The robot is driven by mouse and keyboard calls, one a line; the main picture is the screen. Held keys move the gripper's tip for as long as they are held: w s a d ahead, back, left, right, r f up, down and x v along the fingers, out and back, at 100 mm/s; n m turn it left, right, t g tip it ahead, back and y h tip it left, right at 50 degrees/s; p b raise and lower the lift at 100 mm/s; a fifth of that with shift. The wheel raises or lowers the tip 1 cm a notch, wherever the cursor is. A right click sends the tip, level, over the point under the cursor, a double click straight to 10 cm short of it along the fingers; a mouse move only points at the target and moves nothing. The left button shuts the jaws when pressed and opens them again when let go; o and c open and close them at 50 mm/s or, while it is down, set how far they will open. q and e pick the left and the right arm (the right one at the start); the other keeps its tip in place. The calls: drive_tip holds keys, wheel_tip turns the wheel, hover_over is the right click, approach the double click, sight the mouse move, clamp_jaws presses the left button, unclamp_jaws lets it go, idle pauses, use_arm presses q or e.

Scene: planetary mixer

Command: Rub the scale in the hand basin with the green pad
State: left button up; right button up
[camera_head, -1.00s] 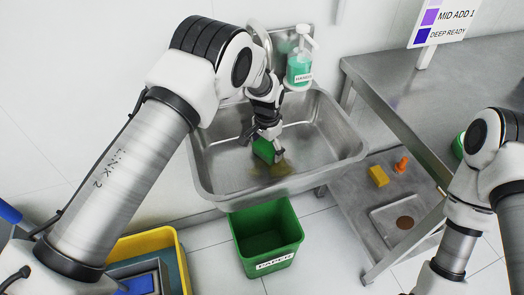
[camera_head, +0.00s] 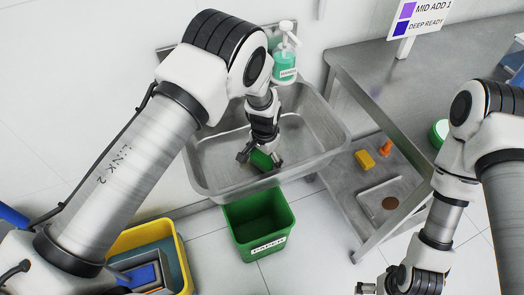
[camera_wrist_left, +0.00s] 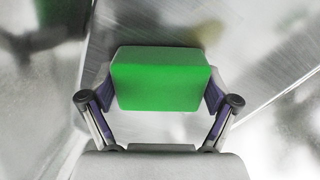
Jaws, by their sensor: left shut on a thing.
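The steel hand basin (camera_head: 318,140) is mounted at the wall in the head view. My left gripper (camera_head: 261,158) reaches down into it and is shut on the green pad (camera_head: 262,160), low in the basin near its front wall. The left wrist view shows the green pad (camera_wrist_left: 161,80) as a block squeezed between both fingers (camera_wrist_left: 158,100). Contact with the basin floor is hard to tell. No brown scale shows clearly now; the pad and gripper hide part of the floor. My right gripper (camera_head: 368,287) is at the bottom edge, its jaws unclear.
A soap bottle (camera_head: 284,62) stands behind the basin. A green paper bin (camera_head: 262,225) is below its front. A steel table (camera_head: 430,75) is at right, with a yellow block (camera_head: 365,160) and an orange item (camera_head: 385,147) on its lower shelf. A yellow bin (camera_head: 150,238) is at lower left.

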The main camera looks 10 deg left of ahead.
sight(268, 166)
use_arm(q)
drive_tip(key=s+p, duration=0.1)
drive_tip(key=s+d+p, duration=0.1)
drive_tip(key=shift+s+d+r+p, duration=0.15)
drive_tip(key=shift+p, duration=0.2)
drive_tip(key=shift+s+d+p, duration=0.25)
drive_tip(key=shift+s+p, duration=0.05)
drive_tip(key=shift+s+f, duration=0.1)
drive_tip(key=shift+f, duration=0.25)
drive_tip(key=shift+w+d, duration=0.65)
drive_tip(key=shift+d, duration=0.1)
drive_tip(key=shift+w+b, duration=0.35)
drive_tip(key=shift+b, duration=0.15)
drive_tip(key=shift+w+a+r+b, duration=0.1)
drive_tip(key=shift+w+a+b, duration=0.25)
drive_tip(key=shift+w, duration=0.2)
drive_tip(key=shift+w+a+r+b, duration=0.1)
drive_tip(key=shift+w+a+b, duration=0.25)
drive_tip(key=shift+w, duration=0.15)
drive_tip(key=shift+w+a, duration=0.25)
drive_tip(key=shift+w, duration=0.1)
drive_tip(key=shift+w+a+f+b, duration=0.1)
drive_tip(key=shift+w+a+b, duration=0.55)
drive_tip(key=shift+w+b, duration=0.45)
drive_tip(key=shift+w+a, duration=0.3)
drive_tip(key=shift+w+a+f+b, duration=0.15)
drive_tip(key=shift+w+a+b, duration=0.5)
drive_tip(key=shift+w+b, duration=0.4)
drive_tip(key=shift+w+a+b, duration=0.25)
drive_tip(key=shift+a+b, duration=0.05)
